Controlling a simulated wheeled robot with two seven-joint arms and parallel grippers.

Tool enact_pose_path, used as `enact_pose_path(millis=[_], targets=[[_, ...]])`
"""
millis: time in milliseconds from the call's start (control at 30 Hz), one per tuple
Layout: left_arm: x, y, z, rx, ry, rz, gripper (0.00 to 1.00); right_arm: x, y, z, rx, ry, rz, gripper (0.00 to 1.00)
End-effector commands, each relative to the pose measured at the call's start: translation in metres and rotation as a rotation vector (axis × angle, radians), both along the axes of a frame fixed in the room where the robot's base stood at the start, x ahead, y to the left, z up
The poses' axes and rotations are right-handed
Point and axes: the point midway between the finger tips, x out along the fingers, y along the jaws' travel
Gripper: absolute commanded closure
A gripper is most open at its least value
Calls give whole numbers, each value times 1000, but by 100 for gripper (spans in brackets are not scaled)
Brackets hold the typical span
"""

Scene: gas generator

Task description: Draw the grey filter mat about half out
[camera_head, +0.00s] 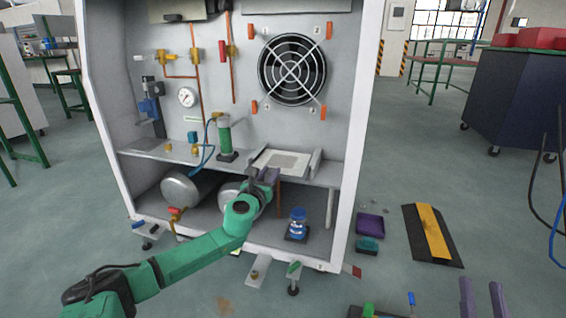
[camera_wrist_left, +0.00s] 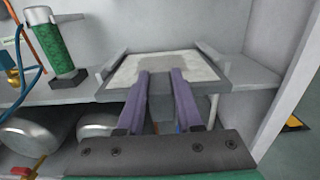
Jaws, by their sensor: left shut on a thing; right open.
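The grey filter mat (camera_head: 283,162) lies flat between two raised side rails on the shelf of the cabinet. It has a pale border and a darker grey middle, and it also shows in the left wrist view (camera_wrist_left: 166,66). My left gripper (camera_head: 264,176) is at the mat's front edge, shut on it; its purple fingers show in the left wrist view (camera_wrist_left: 160,80). How far the fingers overlap the mat underneath is hidden. My right gripper (camera_head: 484,290) is open and empty at the lower right, apart from the cabinet.
A green cylinder (camera_head: 224,138) stands on the shelf left of the mat. A round fan (camera_head: 292,69) is on the back wall above. Metal tanks (camera_head: 187,186) and a blue-capped jar (camera_head: 298,222) are below. A purple tray (camera_head: 370,225) lies on the floor at right.

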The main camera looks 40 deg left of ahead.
Motion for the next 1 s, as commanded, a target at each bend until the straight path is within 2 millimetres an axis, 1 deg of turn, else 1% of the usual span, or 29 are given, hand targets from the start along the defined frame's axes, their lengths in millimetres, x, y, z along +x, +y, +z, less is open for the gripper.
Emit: enact_pose_path(millis=[33, 300, 800, 1000], targets=[[-5, -3, 2, 2, 2, -3, 100, 0, 0, 4, 0, -1, -1, 50], [-30, -12, 1, 1, 3, -3, 100, 0, 0, 14, 0, -3, 0, 50], [-76, -28, 2, -3, 2, -2, 100, 0, 0, 43, -1, -4, -1, 50], [-79, -28, 0, -1, -1, -1, 100, 0, 0, 42, -1, -4, -1, 50]])
